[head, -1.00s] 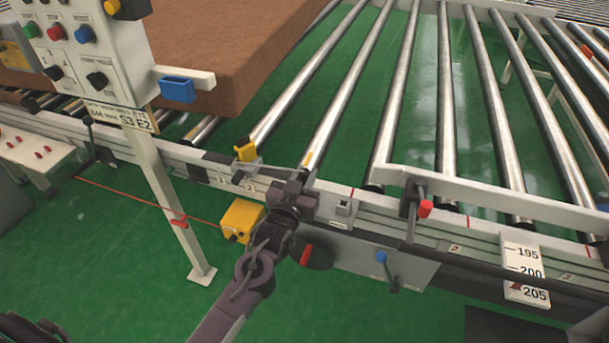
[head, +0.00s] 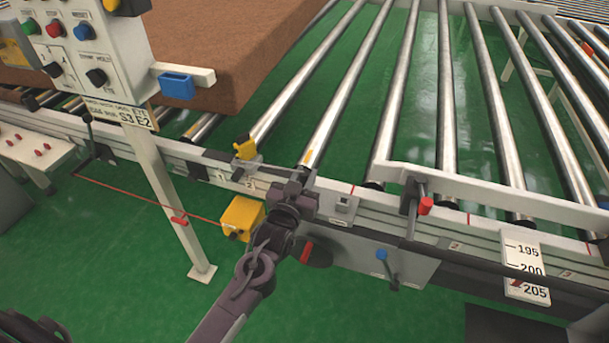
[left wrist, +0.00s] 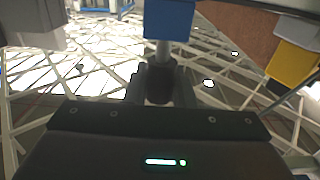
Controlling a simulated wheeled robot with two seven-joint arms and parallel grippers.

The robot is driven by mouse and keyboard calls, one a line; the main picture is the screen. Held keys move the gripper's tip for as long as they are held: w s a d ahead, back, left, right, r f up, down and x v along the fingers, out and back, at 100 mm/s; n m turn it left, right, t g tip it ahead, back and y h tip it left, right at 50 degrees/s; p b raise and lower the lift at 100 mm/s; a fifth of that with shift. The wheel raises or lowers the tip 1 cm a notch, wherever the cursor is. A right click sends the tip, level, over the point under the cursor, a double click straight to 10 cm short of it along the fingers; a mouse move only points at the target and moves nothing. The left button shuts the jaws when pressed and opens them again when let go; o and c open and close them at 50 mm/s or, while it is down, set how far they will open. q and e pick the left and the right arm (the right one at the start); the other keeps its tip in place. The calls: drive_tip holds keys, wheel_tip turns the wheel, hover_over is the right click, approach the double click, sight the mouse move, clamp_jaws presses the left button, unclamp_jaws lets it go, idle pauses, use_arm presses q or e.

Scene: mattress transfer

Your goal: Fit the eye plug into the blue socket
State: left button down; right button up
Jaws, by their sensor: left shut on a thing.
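The blue socket (head: 177,87) sits on a white bracket at the right side of the control panel, above the sign with "S3 E2". A blue block (left wrist: 168,18), which looks like the socket, shows at the top of the left wrist view. My left gripper (head: 292,190) is over the conveyor's near rail, to the right of and below the socket. In the left wrist view it is shut on a dark, round-ended piece with a grey stem (left wrist: 160,88), taken as the eye plug. In the head view this piece is largely hidden. My right gripper is not in view.
A yellow and black part (head: 244,148) on a grey bracket stands on the rail close left of the gripper. A brown mattress (head: 210,40) lies behind the panel. A white post (head: 165,190) and a yellow box (head: 241,217) stand nearby. Bare rollers (head: 400,95) lie to the right.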

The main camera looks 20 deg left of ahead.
use_arm(q)
drive_tip(key=shift+f+b, duration=0.55)
drive_tip(key=shift+f, duration=0.55)
drive_tip(key=c, duration=1.1)
unclamp_jaws()
drive_tip(key=shift+r, duration=0.1)
drive_tip(key=shift+c, duration=0.2)
drive_tip(key=shift+s, duration=0.1)
drive_tip(key=s, duration=0.7)
drive_tip(key=shift+s, duration=0.35)
drive_tip(key=shift+a, duration=0.1)
